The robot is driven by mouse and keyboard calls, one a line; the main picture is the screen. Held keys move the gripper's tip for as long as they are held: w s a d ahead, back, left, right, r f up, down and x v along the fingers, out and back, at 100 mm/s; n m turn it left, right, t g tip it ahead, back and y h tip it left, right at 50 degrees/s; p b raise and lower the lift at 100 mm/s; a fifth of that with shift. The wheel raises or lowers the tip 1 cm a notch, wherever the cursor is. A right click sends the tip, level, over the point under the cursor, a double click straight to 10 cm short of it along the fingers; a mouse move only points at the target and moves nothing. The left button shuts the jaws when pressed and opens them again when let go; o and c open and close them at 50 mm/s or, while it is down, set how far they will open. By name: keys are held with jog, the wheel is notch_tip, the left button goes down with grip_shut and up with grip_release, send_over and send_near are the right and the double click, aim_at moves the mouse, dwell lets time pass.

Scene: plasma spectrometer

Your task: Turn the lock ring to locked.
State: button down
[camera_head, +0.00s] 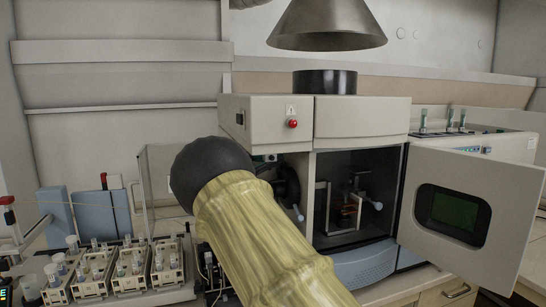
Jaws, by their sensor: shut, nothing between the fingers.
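The plasma spectrometer (362,118) stands on the bench with its front door (480,172) swung open to the right. In its open chamber (336,164) there is a small metal frame with a copper-coloured coil (348,211) and a pale knob-ended part. Left of the chamber, a dark round part (291,183) shows in a recess, with a small pale lever below it. I cannot tell whether this round part is the lock ring or how it is turned. My yellow-sleeved arm covers the recess's lower left. My gripper does not show.
A conical hood (326,24) hangs above the spectrometer's black chimney (325,82). Racks of capped vials (130,266) fill the bench at left, near a clear-walled box. The open door takes up room at right.

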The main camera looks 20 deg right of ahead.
jog(key=shift+w+f+p, duration=0.55)
jog(key=shift+w+f, duration=0.2)
jog(key=shift+w, duration=0.1)
jog(key=shift+w+f, duration=0.1)
jog(key=shift+d, duration=0.1)
